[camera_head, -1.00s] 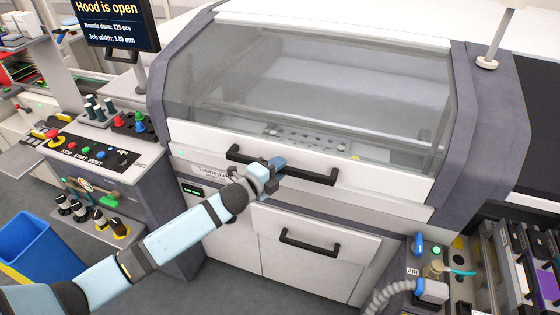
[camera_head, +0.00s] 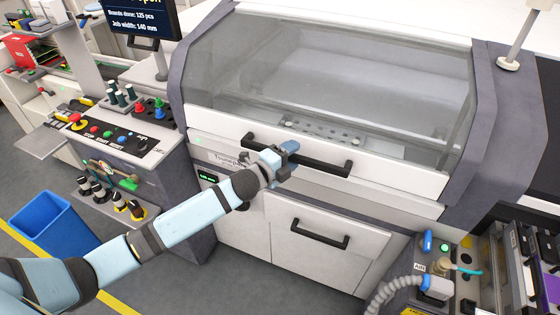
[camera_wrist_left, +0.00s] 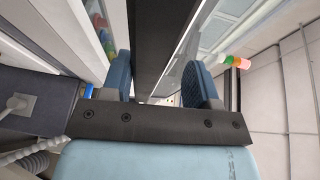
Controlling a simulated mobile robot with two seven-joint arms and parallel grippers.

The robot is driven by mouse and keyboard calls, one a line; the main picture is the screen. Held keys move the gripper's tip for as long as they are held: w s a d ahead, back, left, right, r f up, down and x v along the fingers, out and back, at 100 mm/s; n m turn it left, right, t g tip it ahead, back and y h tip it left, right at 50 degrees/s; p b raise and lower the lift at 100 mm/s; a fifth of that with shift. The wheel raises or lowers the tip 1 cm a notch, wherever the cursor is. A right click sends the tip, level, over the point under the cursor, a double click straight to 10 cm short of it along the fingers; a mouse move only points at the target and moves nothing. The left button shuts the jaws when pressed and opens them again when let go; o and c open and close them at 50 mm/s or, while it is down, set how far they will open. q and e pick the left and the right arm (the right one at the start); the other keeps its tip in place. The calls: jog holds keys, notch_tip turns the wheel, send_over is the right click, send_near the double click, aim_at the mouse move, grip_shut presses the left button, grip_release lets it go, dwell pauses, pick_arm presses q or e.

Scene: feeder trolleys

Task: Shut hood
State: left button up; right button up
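The hood (camera_head: 400,165) is a white front panel with a large clear window (camera_head: 320,75), on a machine with dark grey sides. It sits low over the machine front, and I cannot tell if a gap is left under it. Its black bar handle (camera_head: 325,164) runs along the panel. My left gripper (camera_head: 288,155) is at the handle's middle. In the left wrist view its blue fingers (camera_wrist_left: 158,85) stand apart on either side of the dark bar (camera_wrist_left: 155,40), seemingly not clamped on it. The screen (camera_head: 140,18) is cut off at the top; "open" partly shows. My right gripper is not in view.
A lower door with a second black handle (camera_head: 319,234) is below the hood. A control panel (camera_head: 115,138) with buttons stands at left, a blue bin (camera_head: 50,222) on the floor. A grey hose (camera_head: 395,290) and feeders (camera_head: 515,255) are at lower right.

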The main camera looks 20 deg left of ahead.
pick_arm(q)
jog(key=b+v, duration=0.2)
jog(key=v, duration=1.1)
jog(key=shift+s+a, duration=0.2)
